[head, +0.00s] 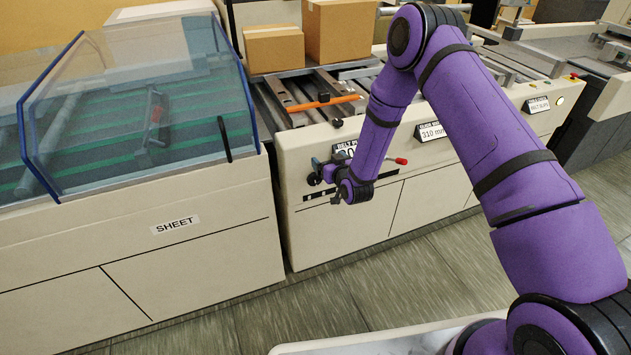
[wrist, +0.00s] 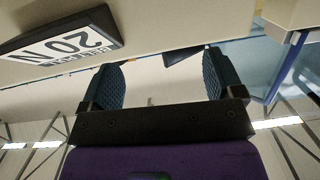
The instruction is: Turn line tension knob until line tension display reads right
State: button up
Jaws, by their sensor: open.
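In the wrist view the same display (wrist: 62,38) appears upside down and reads 20 N, under a label that seems to start with BELT. My gripper (head: 318,171) is at the panel just below and left of the display. In the wrist view my gripper (wrist: 165,66) is open, with its two dark ribbed fingers apart. A small black part, perhaps the knob (wrist: 183,55), shows near the right finger. Its pointer cannot be made out.
A red-tipped lever (head: 400,161) sticks out right of my wrist. Further right are a 310 mm display (head: 432,131) and another plate (head: 539,104). A clear blue-edged cover (head: 140,100) stands left. Cardboard boxes (head: 340,30) sit behind. The floor (head: 400,280) before the machine is clear.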

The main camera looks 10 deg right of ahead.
jog(key=m+t, duration=0.1)
jog(key=t, duration=0.1)
send_near(316, 181)
jog(key=x, duration=1)
jog(key=shift+w+a+r, duration=0.1)
jog(key=shift+r, duration=0.05)
jog(key=c, duration=0.9)
